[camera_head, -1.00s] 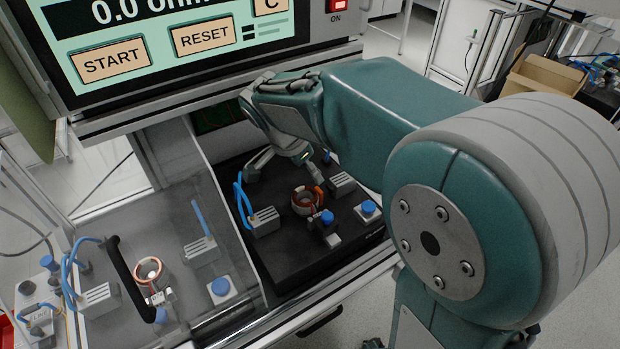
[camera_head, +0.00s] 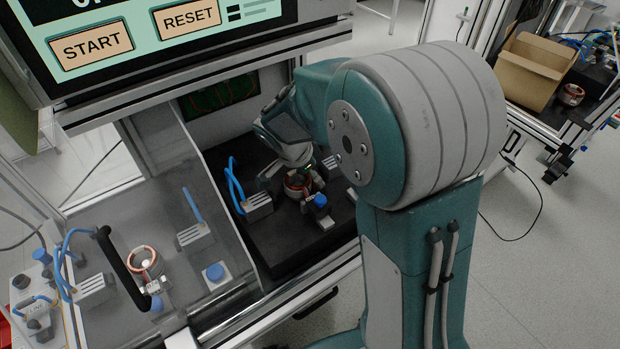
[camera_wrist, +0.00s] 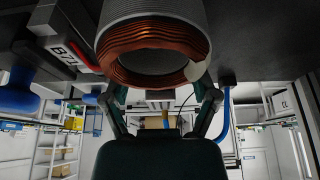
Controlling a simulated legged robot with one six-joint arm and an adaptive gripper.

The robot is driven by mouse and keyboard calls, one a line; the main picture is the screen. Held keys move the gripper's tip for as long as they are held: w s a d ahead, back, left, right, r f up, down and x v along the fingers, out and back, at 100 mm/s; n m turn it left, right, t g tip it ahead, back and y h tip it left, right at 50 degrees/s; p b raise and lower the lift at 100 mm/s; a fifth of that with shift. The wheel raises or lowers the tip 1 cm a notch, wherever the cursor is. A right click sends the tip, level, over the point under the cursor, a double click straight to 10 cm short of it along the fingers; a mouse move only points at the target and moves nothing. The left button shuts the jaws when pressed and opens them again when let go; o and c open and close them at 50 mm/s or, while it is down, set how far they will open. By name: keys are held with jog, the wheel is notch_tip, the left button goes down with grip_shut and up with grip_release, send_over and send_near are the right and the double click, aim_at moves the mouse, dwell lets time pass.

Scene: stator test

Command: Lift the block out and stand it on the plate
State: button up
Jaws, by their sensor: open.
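A copper-wound stator ring (camera_head: 297,188) sits in the dark right-hand test station, and I cannot tell whether it is the task's block. My gripper (camera_head: 295,176) is low over it, its fingers spread to either side. In the wrist view the ring (camera_wrist: 150,60), with a grey ribbed body, fills the top middle. The open fingers (camera_wrist: 160,97) show on either side of its lower edge; I cannot tell whether they touch it. No separate plate is clear; a dark base (camera_head: 278,250) lies under the ring.
A blue-capped post (camera_head: 321,202) stands close right of the ring. A connector block (camera_head: 257,206) with blue tubes stands to its left. A second copper ring (camera_head: 143,261) sits in the left station behind a black handle (camera_head: 122,268). A cardboard box (camera_head: 530,70) is at the far right.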

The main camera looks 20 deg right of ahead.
jog(key=shift+f, duration=0.1)
jog(key=c, duration=0.9)
